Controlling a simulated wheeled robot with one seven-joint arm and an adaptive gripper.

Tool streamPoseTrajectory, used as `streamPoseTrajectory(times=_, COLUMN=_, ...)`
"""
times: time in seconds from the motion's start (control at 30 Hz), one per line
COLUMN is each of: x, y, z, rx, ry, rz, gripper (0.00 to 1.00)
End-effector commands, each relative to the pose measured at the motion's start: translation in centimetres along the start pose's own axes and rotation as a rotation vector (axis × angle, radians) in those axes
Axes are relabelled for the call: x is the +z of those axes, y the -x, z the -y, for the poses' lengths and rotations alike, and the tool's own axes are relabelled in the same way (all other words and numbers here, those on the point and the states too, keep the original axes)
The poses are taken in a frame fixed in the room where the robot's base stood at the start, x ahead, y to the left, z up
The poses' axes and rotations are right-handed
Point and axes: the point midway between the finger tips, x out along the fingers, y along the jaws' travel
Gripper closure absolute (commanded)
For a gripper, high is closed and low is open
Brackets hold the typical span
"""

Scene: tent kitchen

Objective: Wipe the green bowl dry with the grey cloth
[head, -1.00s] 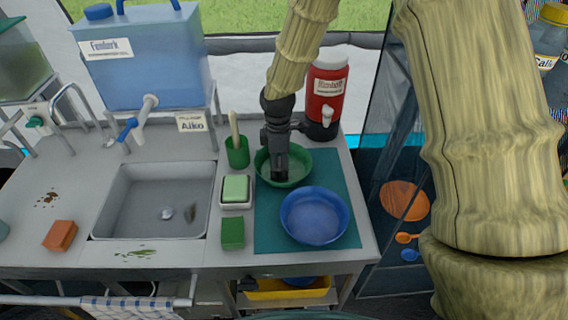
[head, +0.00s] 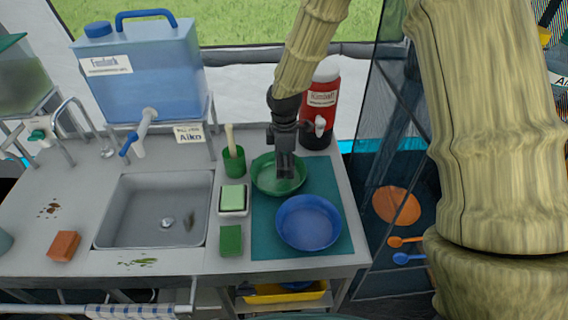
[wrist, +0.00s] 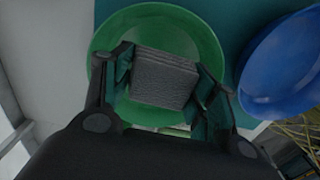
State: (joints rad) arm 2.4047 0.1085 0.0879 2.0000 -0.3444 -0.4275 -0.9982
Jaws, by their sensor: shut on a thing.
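The green bowl (head: 264,181) stands on the far left part of the teal mat (head: 328,181); it also shows in the wrist view (wrist: 207,38). My gripper (head: 285,172) points down into the bowl. In the wrist view my gripper (wrist: 165,85) is shut on the grey cloth (wrist: 163,78), a folded pad held between the two fingers over the inside of the bowl. I cannot tell whether the cloth touches the bowl's surface. The cloth is hard to make out in the head view.
A blue bowl (head: 308,222) is in front of the green bowl on the mat. A soap dish (head: 233,213), green sponge (head: 231,240) and green cup (head: 234,163) are at left, by the sink (head: 150,215). A red drink jug (head: 319,105) stands behind.

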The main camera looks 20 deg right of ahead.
Motion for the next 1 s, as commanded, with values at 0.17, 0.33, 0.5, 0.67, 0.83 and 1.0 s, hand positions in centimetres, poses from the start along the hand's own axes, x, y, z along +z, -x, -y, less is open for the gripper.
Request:
streamPoseTrajectory(times=0.17, x=0.0, y=2.1, z=0.0, rx=0.0, ry=0.0, rz=0.0, gripper=0.72)
streamPoseTrajectory(times=0.33, x=-0.1, y=3.5, z=0.0, rx=0.0, ry=0.0, rz=0.0, gripper=0.72)
streamPoseTrajectory(times=0.5, x=-0.1, y=3.9, z=0.0, rx=-0.001, ry=0.0, rz=0.0, gripper=0.72)
streamPoseTrajectory(times=0.67, x=-0.1, y=3.8, z=0.0, rx=0.0, ry=0.0, rz=0.0, gripper=0.72)
streamPoseTrajectory(times=0.83, x=-0.1, y=3.8, z=0.0, rx=0.0, ry=0.0, rz=0.0, gripper=0.72)
streamPoseTrajectory(times=1.0, x=-0.1, y=3.9, z=0.0, rx=0.0, ry=0.0, rz=0.0, gripper=0.72)
